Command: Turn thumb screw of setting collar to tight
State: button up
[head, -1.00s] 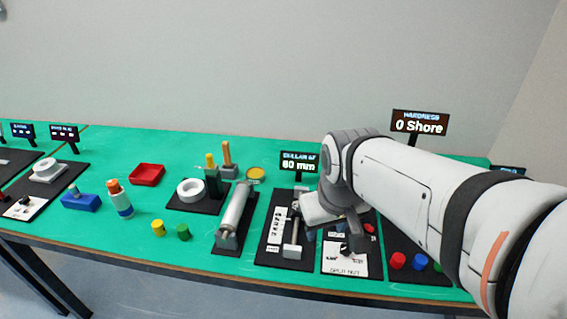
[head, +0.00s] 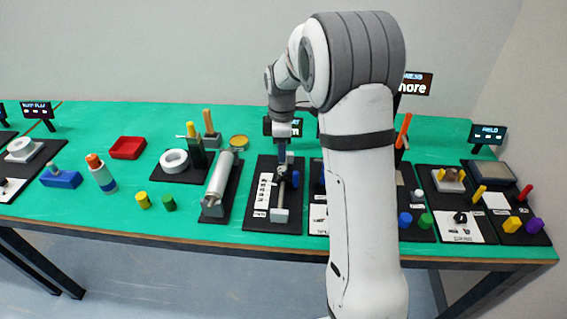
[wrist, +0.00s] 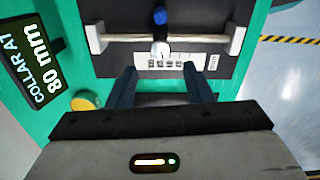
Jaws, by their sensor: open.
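The setting collar (wrist: 161,49) sits near the middle of a pale horizontal rod (wrist: 205,38) between two end blocks in the wrist view. Its blue thumb screw (wrist: 160,16) sticks out on the side away from my gripper. My gripper (wrist: 161,88) is open and empty, its two dark blue fingers apart and short of the rod in the picture. In the head view my gripper (head: 283,160) is over the far part of the black collar board (head: 257,222). The collar is hard to make out there. A display (wrist: 36,68) reads "COLLAR AT 80 mm".
A white label strip (wrist: 190,62) lies beside the rod. A metal roller fixture (head: 219,183) stands just left of the board. My arm covers part of the stations to the right. Yellow (head: 142,200) and green (head: 168,203) pegs stand at the left.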

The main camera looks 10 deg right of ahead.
aim_at(283, 169)
notch_tip(283, 169, down, 7)
jog(key=shift+r+p, duration=0.1)
jog(key=shift+p, duration=0.3)
jog(key=shift+c, duration=0.5)
jog(key=shift+s, duration=0.1)
jog(key=c, duration=0.9)
